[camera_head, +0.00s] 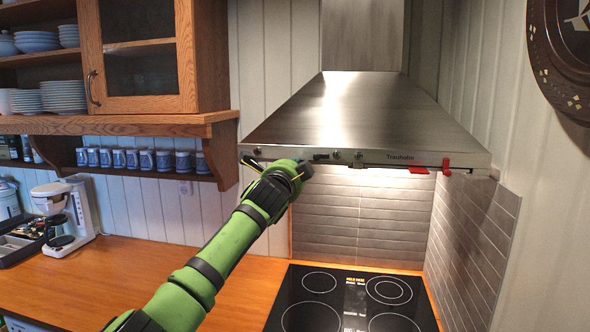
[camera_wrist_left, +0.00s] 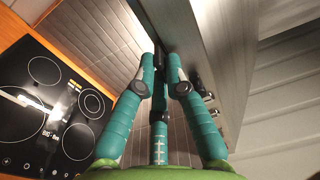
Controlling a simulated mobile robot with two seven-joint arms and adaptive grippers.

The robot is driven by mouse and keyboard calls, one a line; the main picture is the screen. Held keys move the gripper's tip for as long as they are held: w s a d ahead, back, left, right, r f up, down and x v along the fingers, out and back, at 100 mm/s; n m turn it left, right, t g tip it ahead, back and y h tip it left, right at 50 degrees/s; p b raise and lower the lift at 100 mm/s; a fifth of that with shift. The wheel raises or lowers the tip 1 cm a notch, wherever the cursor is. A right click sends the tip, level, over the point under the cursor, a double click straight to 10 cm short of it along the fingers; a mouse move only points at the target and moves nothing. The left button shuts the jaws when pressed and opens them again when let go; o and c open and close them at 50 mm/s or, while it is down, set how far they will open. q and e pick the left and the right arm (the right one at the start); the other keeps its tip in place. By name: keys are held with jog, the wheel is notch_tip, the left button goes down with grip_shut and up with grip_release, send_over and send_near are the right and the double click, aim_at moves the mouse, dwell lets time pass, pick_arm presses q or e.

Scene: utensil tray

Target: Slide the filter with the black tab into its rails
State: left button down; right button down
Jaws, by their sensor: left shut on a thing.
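The range hood (camera_head: 355,110) hangs above the cooktop, with its front edge facing me. My left gripper (camera_head: 308,168) is at the left part of the hood's front lower edge, shut, at a small black tab (camera_head: 321,157). The filter belonging to this tab is hidden behind the gripper and the hood's front edge. In the left wrist view the teal fingers (camera_wrist_left: 161,68) close together at a dark strip beside the hood's metal face (camera_wrist_left: 205,55). How far the filter sits in its rails cannot be seen. My right gripper is not in view.
Red tabs (camera_head: 446,166) show under the hood's right front edge. A black cooktop (camera_head: 350,300) lies below on the wooden counter (camera_head: 125,270). A shelf with mugs (camera_head: 133,159) is left of the hood. A coffee maker (camera_head: 68,215) stands on the counter.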

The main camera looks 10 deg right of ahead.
pick_arm(q)
jog(key=c, duration=1.2)
grip_release()
jog(key=shift+s, duration=0.1)
jog(key=shift+v, duration=6)
